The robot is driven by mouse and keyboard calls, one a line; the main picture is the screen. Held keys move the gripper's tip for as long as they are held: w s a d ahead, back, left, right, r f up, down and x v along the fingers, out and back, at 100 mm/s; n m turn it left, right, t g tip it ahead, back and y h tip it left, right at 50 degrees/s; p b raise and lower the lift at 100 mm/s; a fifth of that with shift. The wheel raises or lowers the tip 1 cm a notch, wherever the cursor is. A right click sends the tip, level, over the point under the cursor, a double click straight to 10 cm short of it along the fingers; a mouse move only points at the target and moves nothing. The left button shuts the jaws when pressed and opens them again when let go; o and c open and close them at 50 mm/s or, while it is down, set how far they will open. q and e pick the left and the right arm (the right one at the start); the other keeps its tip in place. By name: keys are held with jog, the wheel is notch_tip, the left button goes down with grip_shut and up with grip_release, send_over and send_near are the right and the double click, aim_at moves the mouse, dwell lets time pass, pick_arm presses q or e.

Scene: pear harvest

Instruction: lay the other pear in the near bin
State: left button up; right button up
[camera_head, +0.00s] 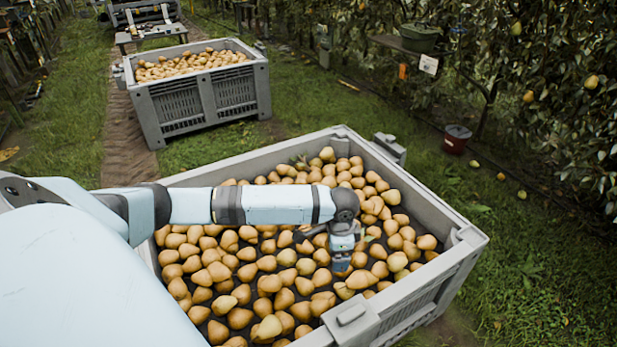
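The near bin (462,238) is a large grey plastic crate, with many yellow-brown pears (268,284) covering most of its dark floor. My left arm reaches in from the left across the bin. My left gripper (340,264) points down over the pears right of the bin's middle. Its fingertips are small and partly hidden by its own body, so I cannot tell whether they are open or hold a pear. Pears hang in the tree at the right, one at the edge (592,82) and one lower left of it (528,96). My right gripper is not in view.
A second grey bin (262,88) with pears stands farther back. A dark bucket (456,139) and a few fallen pears (501,177) are on the grass to the right. Trees (560,130) line the right side. Grass (540,270) right of the near bin is mostly clear.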

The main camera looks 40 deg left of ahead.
pick_arm(q)
jog(key=w+a+f+m+b, duration=0.5)
jog(key=a+m+b, duration=0.2)
jog(key=a+b, duration=0.15)
jog(key=w+a+f+m+b, duration=0.45)
jog(key=a+m+b, duration=0.25)
jog(key=a, duration=0.2)
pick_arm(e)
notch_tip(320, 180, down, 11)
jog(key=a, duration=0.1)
pick_arm(q)
notch_tip(320, 180, down, 10)
jog(key=b, duration=1.2)
jog(key=shift+a, duration=0.2)
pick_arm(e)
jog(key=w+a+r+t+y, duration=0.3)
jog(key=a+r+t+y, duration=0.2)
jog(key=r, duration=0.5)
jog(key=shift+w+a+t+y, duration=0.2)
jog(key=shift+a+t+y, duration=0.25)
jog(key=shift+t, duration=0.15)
pick_arm(q)
jog(key=shift+s, duration=0.1)
